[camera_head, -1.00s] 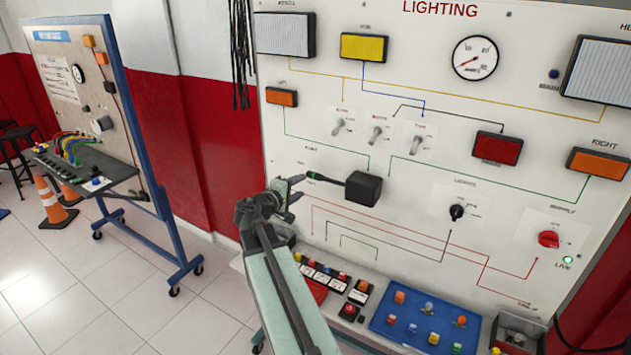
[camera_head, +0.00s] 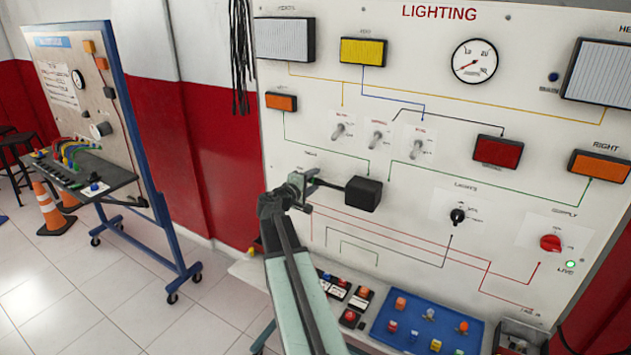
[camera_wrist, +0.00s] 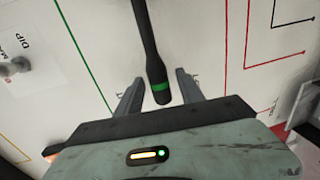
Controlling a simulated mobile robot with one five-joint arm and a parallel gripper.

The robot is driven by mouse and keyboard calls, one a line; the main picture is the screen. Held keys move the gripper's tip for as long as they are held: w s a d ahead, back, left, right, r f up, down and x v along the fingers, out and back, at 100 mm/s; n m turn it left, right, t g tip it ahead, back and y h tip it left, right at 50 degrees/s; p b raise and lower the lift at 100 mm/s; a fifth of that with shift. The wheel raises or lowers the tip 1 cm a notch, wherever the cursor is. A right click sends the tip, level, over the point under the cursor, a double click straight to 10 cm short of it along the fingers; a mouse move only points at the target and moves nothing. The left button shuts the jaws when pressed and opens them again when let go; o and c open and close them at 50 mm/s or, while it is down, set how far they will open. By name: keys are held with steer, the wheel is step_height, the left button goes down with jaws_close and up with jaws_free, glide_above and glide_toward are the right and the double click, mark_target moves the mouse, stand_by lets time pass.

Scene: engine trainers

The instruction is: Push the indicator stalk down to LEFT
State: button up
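The indicator stalk (camera_head: 330,184) is a black rod reaching left from a black box (camera_head: 363,194) on the white lighting board (camera_head: 300,225). In the wrist view the stalk (camera_wrist: 148,40) runs down to a thick end with a green band. My gripper (camera_head: 303,184) is at the stalk's free end and hides its tip in the head view. In the wrist view the fingers of my gripper (camera_wrist: 158,92) are apart, with the stalk's end between them. Gaps show on both sides, and I cannot tell whether either finger touches it.
Toggle switches (camera_head: 378,137) sit above the stalk, and a black rotary knob (camera_head: 457,215) and a red knob (camera_head: 550,243) lie to the right. Below is a shelf with a blue tray (camera_head: 385,345) of small parts. Another trainer board (camera_head: 85,105) stands at the left.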

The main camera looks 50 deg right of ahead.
jaws_close()
steer(key=shift+w, duration=0.1)
stand_by(1.2)
